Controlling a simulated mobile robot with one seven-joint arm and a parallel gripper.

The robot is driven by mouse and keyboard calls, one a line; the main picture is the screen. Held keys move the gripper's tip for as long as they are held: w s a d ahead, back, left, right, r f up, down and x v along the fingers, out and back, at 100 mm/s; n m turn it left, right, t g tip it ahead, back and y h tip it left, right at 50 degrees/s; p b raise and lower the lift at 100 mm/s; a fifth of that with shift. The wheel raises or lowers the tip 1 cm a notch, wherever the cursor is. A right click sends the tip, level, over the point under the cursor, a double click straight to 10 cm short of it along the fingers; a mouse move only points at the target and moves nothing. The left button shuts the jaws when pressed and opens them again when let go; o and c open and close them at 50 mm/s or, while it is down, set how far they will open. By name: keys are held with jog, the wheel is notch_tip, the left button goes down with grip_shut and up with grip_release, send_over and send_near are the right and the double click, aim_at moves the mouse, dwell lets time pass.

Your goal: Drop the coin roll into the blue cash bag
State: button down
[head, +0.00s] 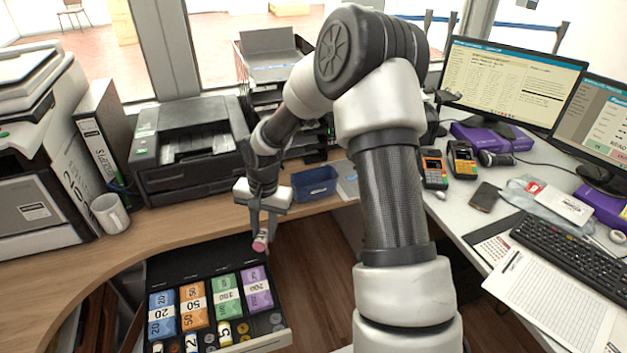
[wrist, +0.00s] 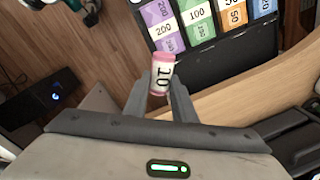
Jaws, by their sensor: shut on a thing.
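My gripper (head: 263,228) is shut on a pink coin roll (head: 260,242) and holds it above the far right part of the open cash drawer. In the wrist view the coin roll (wrist: 164,77), pink with a white band marked 10, sticks out past the fingertips (wrist: 161,90). The blue cash bag (head: 315,184) stands on the wooden counter, right of my gripper and farther back. It looks open at the top; its inside is mostly hidden. I cannot make out the bag in the wrist view.
The open drawer (head: 285,338) holds banknote bundles and several coin rolls in compartments. A printer (head: 188,150) and a white mug (head: 110,213) stand left on the counter. A grey flat item (head: 347,186) lies right beside the bag. Card terminals (head: 433,168) stand farther right.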

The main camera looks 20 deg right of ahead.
jog(key=w+d+r+m+p, duration=0.2)
jog(key=w+d+r+m, duration=0.1)
jog(key=w+d, duration=0.25)
jog(key=w+d+r+m+p, duration=0.2)
jog(key=w+d+m, duration=0.1)
jog(key=w+d, duration=0.3)
jog(key=m+h, duration=0.1)
jog(key=m, duration=0.5)
send_near(314, 185)
jog(key=shift+w+d+f, duration=1.95)
jog(key=shift+d+f, duration=0.35)
jog(key=shift+f, duration=0.75)
jog(key=shift+t, duration=0.3)
jog(key=c, duration=1.4)
grip_release()
jog(key=shift+s+f, duration=0.1)
